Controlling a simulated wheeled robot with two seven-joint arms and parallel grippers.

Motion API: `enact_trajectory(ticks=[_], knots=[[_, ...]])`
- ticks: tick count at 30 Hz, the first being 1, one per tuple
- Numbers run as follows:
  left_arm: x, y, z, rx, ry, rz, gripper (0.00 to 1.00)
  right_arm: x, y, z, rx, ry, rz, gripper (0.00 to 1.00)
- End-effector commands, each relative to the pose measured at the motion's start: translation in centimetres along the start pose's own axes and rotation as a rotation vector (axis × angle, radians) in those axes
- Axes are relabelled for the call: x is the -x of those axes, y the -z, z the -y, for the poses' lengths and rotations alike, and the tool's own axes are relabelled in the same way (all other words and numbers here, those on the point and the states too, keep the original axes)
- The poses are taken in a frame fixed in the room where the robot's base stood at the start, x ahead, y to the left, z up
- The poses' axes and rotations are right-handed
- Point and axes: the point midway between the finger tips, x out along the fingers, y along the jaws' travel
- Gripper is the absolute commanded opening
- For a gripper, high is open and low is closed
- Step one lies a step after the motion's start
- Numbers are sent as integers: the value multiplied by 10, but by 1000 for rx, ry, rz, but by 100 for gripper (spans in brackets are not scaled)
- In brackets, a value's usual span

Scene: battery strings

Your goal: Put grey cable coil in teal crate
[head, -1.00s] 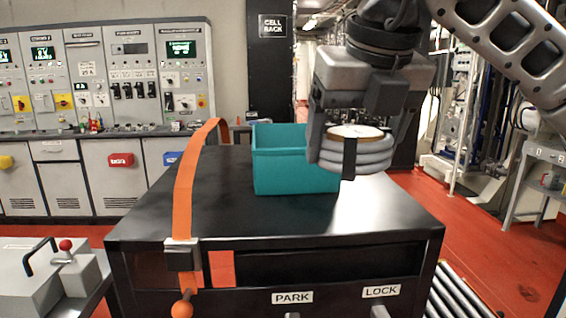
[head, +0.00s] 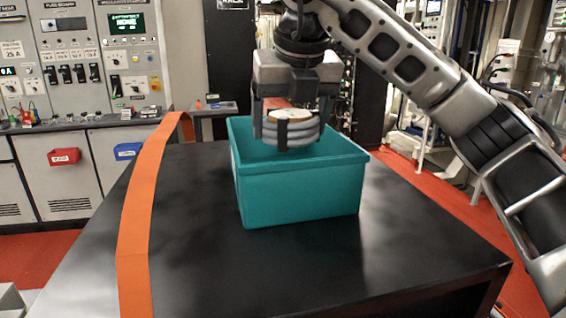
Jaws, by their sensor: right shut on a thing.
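The grey cable coil (head: 290,139) is a stack of grey rings with a pale round top and a black band. My right gripper (head: 288,127) is shut on the coil and holds it over the opening of the teal crate, about level with the rim. The teal crate (head: 303,195) stands on the black table top, open upward. Its inside is partly hidden behind its front wall, the coil and the gripper. I cannot tell whether the coil touches the crate. My left gripper is not in view.
The black table top (head: 200,270) is clear around the crate. An orange strap (head: 138,220) runs across the table left of the crate. Grey control cabinets with a red bin (head: 63,156) and a blue bin (head: 128,151) stand behind at the left.

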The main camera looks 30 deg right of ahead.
Motion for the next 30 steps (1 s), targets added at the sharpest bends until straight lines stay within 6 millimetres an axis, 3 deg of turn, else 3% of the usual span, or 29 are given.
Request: enact_trajectory(ticks=[3,9,17,22,30], knots=[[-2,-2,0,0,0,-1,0,-31,-9,1,0,-1,-6,49],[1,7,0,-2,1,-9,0,-58,-20,3,1,0,0,49],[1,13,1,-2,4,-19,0,-78,-26,4,0,1,-1,49],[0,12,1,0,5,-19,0,-102,-15,4,2,0,1,49],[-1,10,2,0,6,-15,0,-104,-14,4,1,-1,3,49]])
